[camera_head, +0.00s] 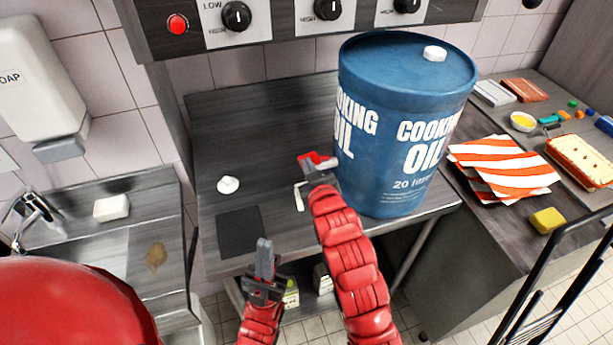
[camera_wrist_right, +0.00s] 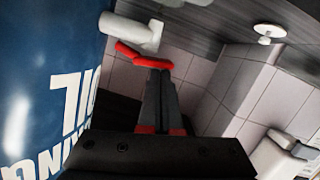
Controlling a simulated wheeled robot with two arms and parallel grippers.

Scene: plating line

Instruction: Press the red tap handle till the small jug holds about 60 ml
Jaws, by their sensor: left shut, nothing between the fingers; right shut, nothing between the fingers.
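The red tap handle (camera_head: 316,160) sits at the left side of the blue cooking oil drum (camera_head: 400,110). In the right wrist view the handle (camera_wrist_right: 146,60) lies beside the white tap body (camera_wrist_right: 130,32). My right gripper (camera_head: 310,168) is shut and empty, its fingertips (camera_wrist_right: 159,74) at the handle; they seem to touch it. My left gripper (camera_head: 265,246) is shut and empty, lower in the head view, over the counter's front edge. I cannot clearly make out the small jug or its level; a narrow white shape (camera_head: 299,196) shows below the tap, partly hidden by my right gripper.
A small white knobbed object (camera_head: 228,184) and a dark square mat (camera_head: 240,231) lie left on the counter. A sink (camera_head: 85,265) is further left. Striped napkins (camera_head: 503,167) and a yellow sponge (camera_head: 547,220) lie on the right counter. Control knobs are above.

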